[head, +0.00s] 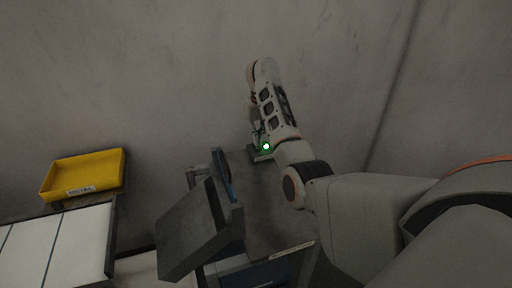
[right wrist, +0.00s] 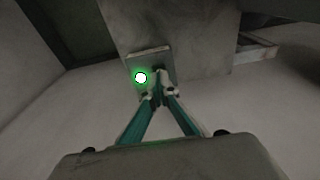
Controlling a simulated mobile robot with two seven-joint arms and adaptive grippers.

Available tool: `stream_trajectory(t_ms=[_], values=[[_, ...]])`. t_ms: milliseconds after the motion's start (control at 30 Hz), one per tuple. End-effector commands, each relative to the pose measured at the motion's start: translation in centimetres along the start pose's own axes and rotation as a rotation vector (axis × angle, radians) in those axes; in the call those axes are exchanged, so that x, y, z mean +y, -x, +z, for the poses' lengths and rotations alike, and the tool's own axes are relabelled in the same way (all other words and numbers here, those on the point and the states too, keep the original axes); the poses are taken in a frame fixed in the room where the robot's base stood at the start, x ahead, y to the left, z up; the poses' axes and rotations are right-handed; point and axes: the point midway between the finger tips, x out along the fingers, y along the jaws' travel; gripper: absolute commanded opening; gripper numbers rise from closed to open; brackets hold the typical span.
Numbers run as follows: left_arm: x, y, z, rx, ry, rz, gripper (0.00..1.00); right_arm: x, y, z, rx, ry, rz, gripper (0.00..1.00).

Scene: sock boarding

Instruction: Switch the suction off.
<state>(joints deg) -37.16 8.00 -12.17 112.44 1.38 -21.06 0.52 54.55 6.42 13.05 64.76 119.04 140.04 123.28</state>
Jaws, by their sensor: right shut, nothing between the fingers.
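The suction switch is a small grey box (right wrist: 150,57) with a lit green lamp (right wrist: 141,77). In the head view the green lamp (head: 265,147) glows beside my right arm, at the back of the dark machine top. My right gripper (right wrist: 160,92) is shut and empty. Its fingertips meet at the near edge of the box, just right of the lamp; I cannot tell whether they touch it. A small dark part, perhaps the toggle, shows beside the fingertips. In the head view the right gripper (head: 257,137) is small and partly hidden by my arm. My left gripper is not in view.
A grey block-shaped machine part (head: 195,232) with a blue-edged piece (head: 224,175) stands left of my right arm. A yellow tray (head: 85,173) with a label sits far left, behind a white panelled surface (head: 80,245). A bare wall closes the back.

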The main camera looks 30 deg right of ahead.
Motion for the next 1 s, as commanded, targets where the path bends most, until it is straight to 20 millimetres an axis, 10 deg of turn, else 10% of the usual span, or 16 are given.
stream_trajectory(t_ms=[1000], values=[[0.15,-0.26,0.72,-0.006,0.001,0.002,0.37,-0.02,-0.69,0.09,0.001,0.0,-0.001,0.0]])
